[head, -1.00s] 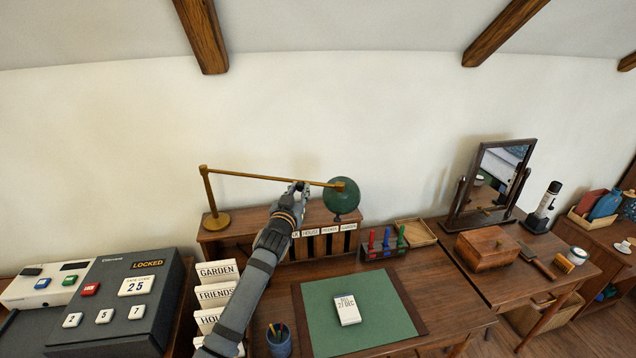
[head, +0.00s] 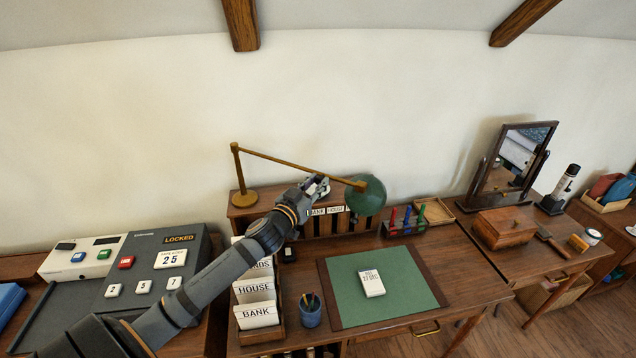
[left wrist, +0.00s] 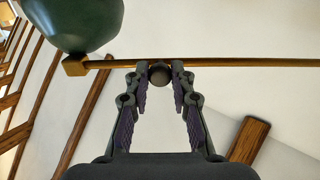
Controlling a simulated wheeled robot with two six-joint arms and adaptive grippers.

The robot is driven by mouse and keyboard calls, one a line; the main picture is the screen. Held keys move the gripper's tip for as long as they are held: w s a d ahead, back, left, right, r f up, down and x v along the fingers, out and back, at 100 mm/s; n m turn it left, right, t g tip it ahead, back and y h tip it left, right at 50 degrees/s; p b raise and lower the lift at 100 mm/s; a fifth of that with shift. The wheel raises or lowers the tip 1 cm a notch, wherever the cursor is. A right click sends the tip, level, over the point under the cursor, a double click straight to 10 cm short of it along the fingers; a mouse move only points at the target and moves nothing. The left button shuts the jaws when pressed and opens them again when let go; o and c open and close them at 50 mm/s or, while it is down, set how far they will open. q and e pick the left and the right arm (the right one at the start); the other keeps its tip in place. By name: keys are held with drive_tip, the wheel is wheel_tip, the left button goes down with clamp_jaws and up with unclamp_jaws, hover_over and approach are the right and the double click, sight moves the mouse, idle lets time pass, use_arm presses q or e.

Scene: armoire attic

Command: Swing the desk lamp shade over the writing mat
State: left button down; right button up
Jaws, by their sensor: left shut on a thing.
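The desk lamp has a brass base (head: 244,198), a long brass arm (head: 290,163) and a round green shade (head: 366,194). The shade hangs in front of the pigeonhole rack, behind the green writing mat (head: 402,306), not above it. My left gripper (head: 318,186) is at the lamp arm, near the shade. In the left wrist view its two fingers (left wrist: 159,75) are closed around a small dark knob below the brass arm, with the shade (left wrist: 78,20) at upper left. My right gripper is not in view.
Labelled card files (head: 256,290) and a pen cup (head: 310,310) stand left of the mat. A pen rack (head: 405,221) and a shallow tray (head: 438,212) are behind it. A mirror (head: 508,165) and wooden box (head: 503,228) stand right. Air above the mat is clear.

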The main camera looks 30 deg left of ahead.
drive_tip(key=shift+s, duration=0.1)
use_arm(q)
drive_tip(key=c, duration=1.5)
unclamp_jaws()
drive_tip(key=o, duration=0.4)
drive_tip(key=shift+c, duration=0.2)
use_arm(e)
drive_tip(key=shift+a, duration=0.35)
use_arm(q)
drive_tip(key=shift+s, duration=0.2)
drive_tip(key=s, duration=0.7)
drive_tip(key=shift+d, duration=0.15)
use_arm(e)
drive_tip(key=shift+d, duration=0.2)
use_arm(q)
drive_tip(key=shift+s, duration=0.1)
